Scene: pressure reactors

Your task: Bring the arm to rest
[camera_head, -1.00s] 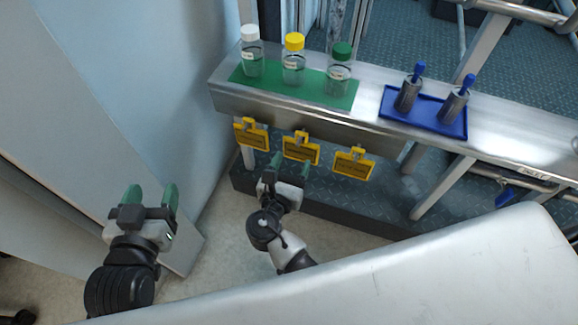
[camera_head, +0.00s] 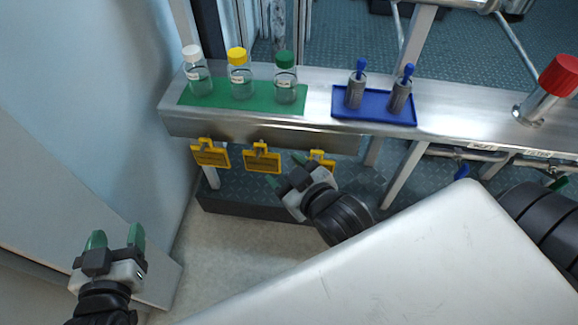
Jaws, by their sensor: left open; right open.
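My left gripper (camera_head: 115,241) is at the lower left, in front of the pale wall panel. Its green-tipped fingers are apart and empty. My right gripper (camera_head: 285,171) is below the front edge of the metal bench, with green-tipped fingers apart and nothing between them. It partly covers the rightmost yellow tag (camera_head: 322,158) hanging there; I cannot tell whether it touches it. Two other yellow tags, the left one (camera_head: 210,154) and the middle one (camera_head: 262,158), hang clear to its left. My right arm bends in from the right, partly hidden by my pale body cover.
The metal bench (camera_head: 440,110) holds a green mat (camera_head: 215,100) with white-capped (camera_head: 198,78), yellow-capped (camera_head: 241,82) and green-capped (camera_head: 286,84) bottles. A blue tray (camera_head: 378,116) holds two grey cylinders with blue tops. A red-capped tube (camera_head: 548,92) stands at right. Floor between my grippers is clear.

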